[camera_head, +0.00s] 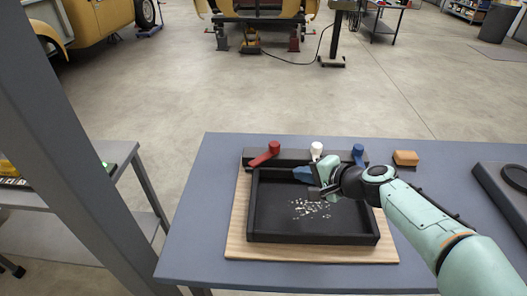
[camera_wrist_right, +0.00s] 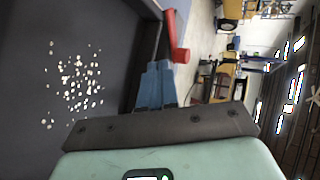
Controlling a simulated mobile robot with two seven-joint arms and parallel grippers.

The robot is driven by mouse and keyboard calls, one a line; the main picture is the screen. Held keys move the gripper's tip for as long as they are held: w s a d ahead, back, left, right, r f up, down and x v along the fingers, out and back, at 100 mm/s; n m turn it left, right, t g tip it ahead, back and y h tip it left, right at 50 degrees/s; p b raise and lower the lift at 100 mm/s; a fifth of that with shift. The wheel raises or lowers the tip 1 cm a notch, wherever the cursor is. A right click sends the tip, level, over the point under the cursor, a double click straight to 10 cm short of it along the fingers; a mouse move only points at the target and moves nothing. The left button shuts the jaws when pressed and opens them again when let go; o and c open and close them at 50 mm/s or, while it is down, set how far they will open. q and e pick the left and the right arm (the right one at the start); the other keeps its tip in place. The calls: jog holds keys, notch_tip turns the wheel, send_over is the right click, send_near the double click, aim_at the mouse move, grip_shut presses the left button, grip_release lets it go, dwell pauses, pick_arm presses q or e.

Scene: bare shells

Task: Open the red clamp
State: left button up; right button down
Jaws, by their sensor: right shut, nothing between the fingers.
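The red clamp (camera_head: 264,154) is at the back left edge of the black tray (camera_head: 312,239), its lever slanting down to the left from its round hub. My right gripper (camera_head: 300,173) reaches in from the right over the tray's back part, right of the red clamp and nearer the front. Its blue fingers (camera_wrist_right: 154,78) are together and empty. My left gripper is not in view.
A white clamp (camera_head: 316,150) and a blue clamp (camera_head: 358,154) stand along the same back edge. Pale bits (camera_head: 310,208) lie in the tray, on a wooden board (camera_head: 238,226). An orange-brown block (camera_head: 405,158) is to the right. The table's left side is clear.

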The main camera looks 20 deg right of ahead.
jog(key=x, duration=0.4)
jog(key=shift+w+a+f, duration=0.1)
jog(key=shift+a+f, duration=0.05)
jog(key=shift+f, duration=0.1)
jog(key=p, duration=0.4)
send_near(263, 162)
jog(key=x, duration=0.5)
jog(key=shift+f, duration=0.2)
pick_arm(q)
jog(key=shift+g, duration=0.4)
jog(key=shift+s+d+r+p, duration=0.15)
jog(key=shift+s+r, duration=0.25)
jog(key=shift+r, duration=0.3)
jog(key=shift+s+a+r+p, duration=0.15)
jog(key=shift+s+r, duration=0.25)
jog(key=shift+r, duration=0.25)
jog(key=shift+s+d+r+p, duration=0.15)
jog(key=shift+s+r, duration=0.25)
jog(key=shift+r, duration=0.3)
pick_arm(e)
jog(key=shift+w+a+f, duration=0.15)
jog(key=shift+w+a, duration=0.1)
jog(key=shift+w, duration=0.3)
